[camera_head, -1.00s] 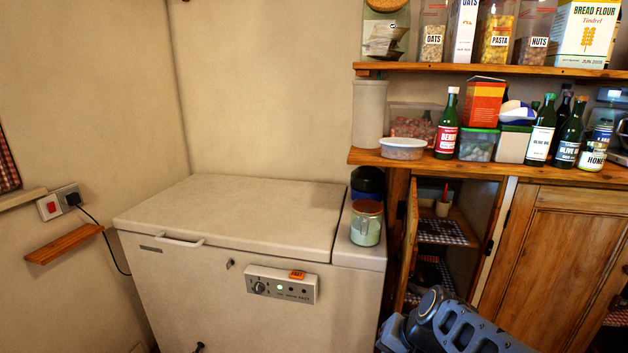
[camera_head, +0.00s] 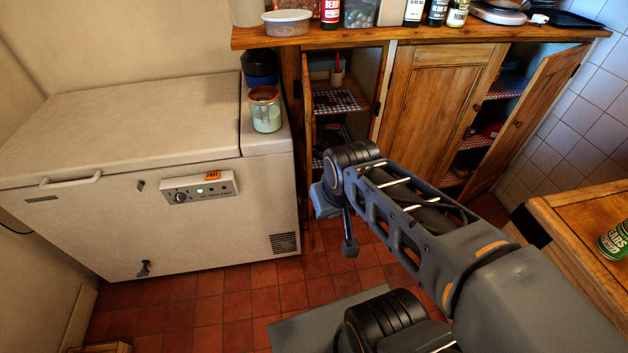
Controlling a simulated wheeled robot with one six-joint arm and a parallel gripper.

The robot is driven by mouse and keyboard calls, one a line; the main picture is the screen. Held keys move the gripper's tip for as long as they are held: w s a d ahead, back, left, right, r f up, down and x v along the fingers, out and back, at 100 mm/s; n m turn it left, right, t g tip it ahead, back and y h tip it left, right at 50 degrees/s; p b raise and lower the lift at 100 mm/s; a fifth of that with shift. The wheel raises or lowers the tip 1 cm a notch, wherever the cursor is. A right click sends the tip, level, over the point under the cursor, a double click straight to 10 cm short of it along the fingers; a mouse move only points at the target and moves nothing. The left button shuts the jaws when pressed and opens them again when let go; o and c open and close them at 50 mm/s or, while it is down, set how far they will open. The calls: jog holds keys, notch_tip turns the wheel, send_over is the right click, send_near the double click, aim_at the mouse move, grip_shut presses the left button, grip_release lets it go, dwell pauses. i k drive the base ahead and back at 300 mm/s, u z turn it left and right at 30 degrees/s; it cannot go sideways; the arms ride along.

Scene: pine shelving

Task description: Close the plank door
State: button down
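Two doors of the wooden cupboard stand open. The left door (camera_head: 307,125) is seen almost edge-on beside the chest freezer, its lower part near my arm. The right door (camera_head: 528,122) is swung wide out to the right and shows a small round knob. The middle door (camera_head: 433,98) is shut and panelled. I cannot tell for certain which one is the plank door. My arm reaches in from the lower right. My gripper (camera_head: 347,240) points down in front of the left opening, partly hidden by my wrist; whether its fingers are apart does not show.
A chest freezer (camera_head: 120,125) fills the left, with a jar (camera_head: 265,110) on it. Bottles and tubs stand on the worktop (camera_head: 340,34). A wooden table (camera_head: 585,215) with a green can (camera_head: 613,240) is at right. Red floor tiles (camera_head: 210,308) are clear by the freezer.

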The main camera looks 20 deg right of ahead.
aim_at(310, 128)
jog(key=z, duration=2.25)
jog(key=k, duration=1.05)
jog(key=u, duration=1.55)
jog(key=i, duration=0.5)
jog(key=u, duration=1.75)
jog(key=i, duration=0.15)
jog(key=z, duration=0.6)
